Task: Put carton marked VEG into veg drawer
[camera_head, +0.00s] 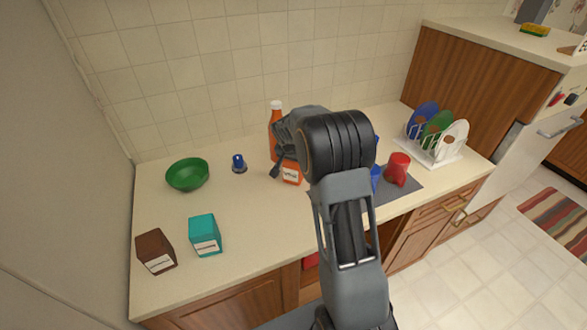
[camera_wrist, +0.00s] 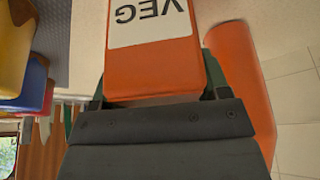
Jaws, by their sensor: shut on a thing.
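The orange carton (camera_head: 292,175) with a white label is at the back of the counter, partly hidden by my arm. In the wrist view the carton (camera_wrist: 165,65) fills the space at the jaws, and its label reads VEG upside down. My gripper (camera_head: 281,160) is shut on this carton. Whether the carton touches the counter cannot be told. Wooden drawer fronts (camera_head: 440,208) with handles show below the counter's right part; no marking on them can be read, so I cannot tell which is the veg drawer.
An orange bottle (camera_head: 276,118) stands close behind the carton. A green bowl (camera_head: 187,175), blue item (camera_head: 239,163), teal carton (camera_head: 205,236) and brown carton (camera_head: 156,252) are left. A red cup (camera_head: 398,168) and dish rack (camera_head: 436,153) are right. The counter's front middle is clear.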

